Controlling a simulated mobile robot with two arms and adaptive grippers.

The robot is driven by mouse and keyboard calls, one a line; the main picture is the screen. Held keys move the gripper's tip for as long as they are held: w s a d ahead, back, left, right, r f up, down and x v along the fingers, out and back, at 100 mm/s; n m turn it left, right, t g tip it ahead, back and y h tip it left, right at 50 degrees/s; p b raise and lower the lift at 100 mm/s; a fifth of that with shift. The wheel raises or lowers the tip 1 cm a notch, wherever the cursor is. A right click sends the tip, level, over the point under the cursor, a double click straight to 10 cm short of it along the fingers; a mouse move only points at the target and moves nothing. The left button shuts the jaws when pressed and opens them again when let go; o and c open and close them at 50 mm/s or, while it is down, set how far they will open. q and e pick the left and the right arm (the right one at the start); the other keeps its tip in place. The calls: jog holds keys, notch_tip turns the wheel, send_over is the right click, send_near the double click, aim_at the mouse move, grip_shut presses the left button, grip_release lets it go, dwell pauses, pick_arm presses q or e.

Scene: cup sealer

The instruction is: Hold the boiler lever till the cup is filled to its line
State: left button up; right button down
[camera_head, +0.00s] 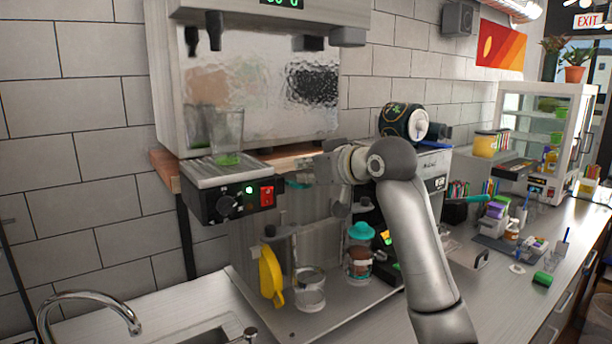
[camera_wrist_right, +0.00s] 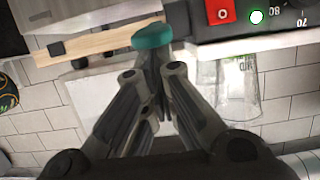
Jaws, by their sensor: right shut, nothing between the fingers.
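The boiler (camera_head: 262,90) is a steel machine with a display at its top edge and dark taps or levers (camera_head: 215,32) under its head. A clear cup (camera_head: 227,130) stands upright on the slatted tray below, with green near its bottom; I cannot make out a fill line. My right gripper (camera_head: 297,180) is shut and empty, just right of the red switch (camera_head: 266,195) on the front panel, below and right of the cup. In the right wrist view the teal fingertips (camera_wrist_right: 152,37) are together, close to the red switch (camera_wrist_right: 220,11). My left gripper is not in view.
The black panel has a knob (camera_head: 229,205) and a green light. Below stand a yellow object (camera_head: 271,276), a clear jar (camera_head: 310,290) and a teal-lidded jar (camera_head: 359,250). A sink tap (camera_head: 90,296) is at lower left. The right counter holds several items and a glass cabinet (camera_head: 545,135).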

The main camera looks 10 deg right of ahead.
aim_at(309, 185)
jog(key=shift+s+d+f+t+y+b, duration=0.15)
jog(key=shift+f+t+y+b, duration=0.5)
jog(key=shift+b, duration=1)
jog(key=t+b, duration=0.1)
jog(key=f+b, duration=0.1)
jog(key=b, duration=0.1)
jog(key=shift+s+t, duration=0.3)
jog(key=shift+t, duration=0.05)
jog(key=shift+f+b, duration=0.35)
jog(key=shift+b, duration=0.15)
jog(key=shift+s+d+f, duration=0.1)
jog(key=shift+s+f, duration=0.05)
jog(key=shift+f, duration=0.15)
dwell(4.9)
